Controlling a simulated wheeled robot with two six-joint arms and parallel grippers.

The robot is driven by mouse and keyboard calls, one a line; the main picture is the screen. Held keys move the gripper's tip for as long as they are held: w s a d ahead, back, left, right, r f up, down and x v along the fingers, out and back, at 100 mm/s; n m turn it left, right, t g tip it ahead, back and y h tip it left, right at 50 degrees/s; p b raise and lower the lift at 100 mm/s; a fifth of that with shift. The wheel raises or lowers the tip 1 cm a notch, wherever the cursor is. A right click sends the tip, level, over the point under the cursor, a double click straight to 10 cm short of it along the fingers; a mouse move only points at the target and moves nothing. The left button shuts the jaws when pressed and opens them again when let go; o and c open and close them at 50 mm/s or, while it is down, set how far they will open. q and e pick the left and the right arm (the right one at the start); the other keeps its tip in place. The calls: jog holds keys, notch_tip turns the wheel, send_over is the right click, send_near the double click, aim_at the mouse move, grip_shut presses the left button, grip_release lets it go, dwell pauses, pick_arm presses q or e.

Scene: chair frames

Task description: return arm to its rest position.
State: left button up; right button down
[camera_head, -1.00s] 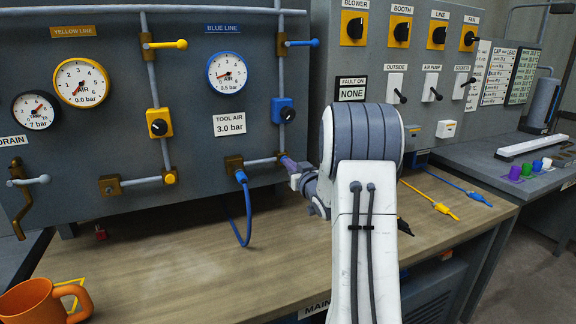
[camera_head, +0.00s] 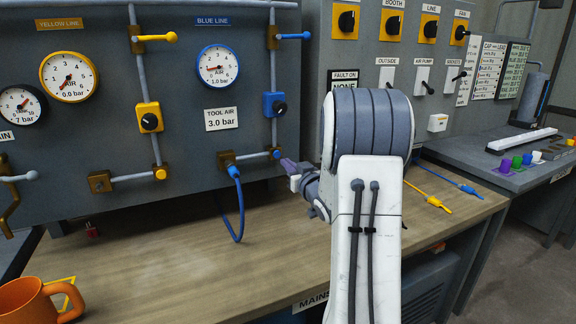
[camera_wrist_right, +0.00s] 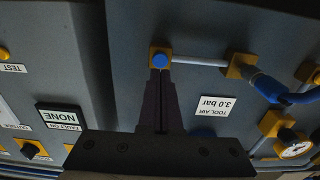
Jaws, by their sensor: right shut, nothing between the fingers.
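My right arm (camera_head: 366,225) rises in the middle of the head view, its white link and grey ribbed joint hiding part of the panel and bench. My right gripper (camera_head: 287,163) points left, just in front of the blue-capped pipe end (camera_head: 276,153) at the foot of the blue line. Its dark fingers are shut and empty. In the right wrist view the shut fingertips (camera_wrist_right: 161,74) sit just below the blue cap (camera_wrist_right: 160,59) in the picture; a small gap cannot be judged there. My left gripper is not in view.
A grey panel (camera_head: 105,120) with pipes, gauges and valves stands behind the wooden bench (camera_head: 170,262). A blue hose (camera_head: 240,215) hangs from it. An orange mug (camera_head: 35,300) stands front left. Yellow (camera_head: 433,201) and blue (camera_head: 466,188) leads lie right of my arm. The bench middle is clear.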

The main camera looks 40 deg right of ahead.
jog(key=s+a+f+g+y, duration=0.1)
jog(key=s+a+f+g, duration=0.1)
jog(key=a+f+g, duration=0.5)
jog(key=s+a+f+g+y, duration=0.1)
jog(key=s+a+f, duration=0.3)
jog(key=a, duration=0.6)
jog(key=s+a+f+g, duration=0.1)
jog(key=s+a+f, duration=0.1)
jog(key=s+a+f+n+g+y, duration=0.1)
jog(key=s+a+f, duration=0.1)
jog(key=s+a, duration=0.1)
jog(key=s+a+f+n+g, duration=0.1)
jog(key=s+a+g, duration=0.1)
jog(key=shift+s+a+f+y, duration=0.2)
jog(key=shift+a+f+y, duration=0.1)
jog(key=shift+a+f, duration=0.1)
jog(key=s+a+r+n+g+y+p, duration=0.1)
jog(key=s+a+r+n, duration=0.3)
jog(key=s+a, duration=0.5)
jog(key=s+a+r+n+g+p, duration=0.4)
jog(key=s+a, duration=0.4)
jog(key=s, duration=0.3)
jog(key=shift+s+a+r+y, duration=0.3)
jog(key=shift+a+r+y, duration=0.1)
jog(key=shift+r, duration=0.2)
jog(key=shift+w, duration=0.1)
dwell(1.2)
